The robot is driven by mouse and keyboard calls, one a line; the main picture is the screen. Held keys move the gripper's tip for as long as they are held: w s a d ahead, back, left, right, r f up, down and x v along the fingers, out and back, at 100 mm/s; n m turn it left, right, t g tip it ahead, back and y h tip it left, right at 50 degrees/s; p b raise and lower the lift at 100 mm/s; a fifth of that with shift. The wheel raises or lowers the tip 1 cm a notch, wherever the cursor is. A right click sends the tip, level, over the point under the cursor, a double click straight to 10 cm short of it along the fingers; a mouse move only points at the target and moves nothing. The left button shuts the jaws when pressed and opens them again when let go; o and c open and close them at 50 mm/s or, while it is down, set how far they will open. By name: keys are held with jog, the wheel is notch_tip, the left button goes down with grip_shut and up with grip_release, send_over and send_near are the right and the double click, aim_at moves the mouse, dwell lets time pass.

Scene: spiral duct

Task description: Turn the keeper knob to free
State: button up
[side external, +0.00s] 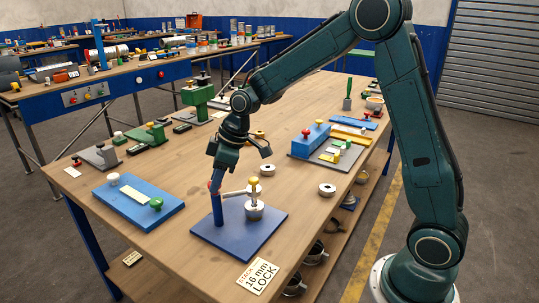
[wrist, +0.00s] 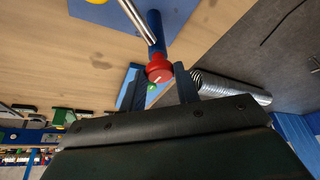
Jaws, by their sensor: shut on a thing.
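The keeper knob (wrist: 159,68) is red with a pale mark on its face. It sits at the top of a blue post (side external: 218,211) on a blue base plate (side external: 245,238). My gripper (side external: 214,183) comes down from above onto the knob, which is mostly hidden there. In the wrist view, the two dark fingers of my gripper (wrist: 161,84) stand on either side of the knob, shut on it. A silver bar (wrist: 137,20) runs from the post. In the side view it reaches toward a yellow-topped upright part over a metal cup (side external: 254,212).
A "16 mm LOCK" card (side external: 258,276) lies by the table's front edge. A blue plate with a green knob (side external: 138,201) is to the left. A silver flexible duct (wrist: 228,88) shows in the wrist view.

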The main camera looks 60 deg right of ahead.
jog(key=shift+d+n, duration=0.1)
jog(key=shift+n, duration=0.5)
jog(key=shift+g, duration=0.3)
jog(key=o, duration=1)
jog(key=shift+c, duration=0.2)
jog(key=v, duration=1.3)
jog(key=shift+s+d+r, duration=0.2)
jog(key=shift+d+r, duration=0.1)
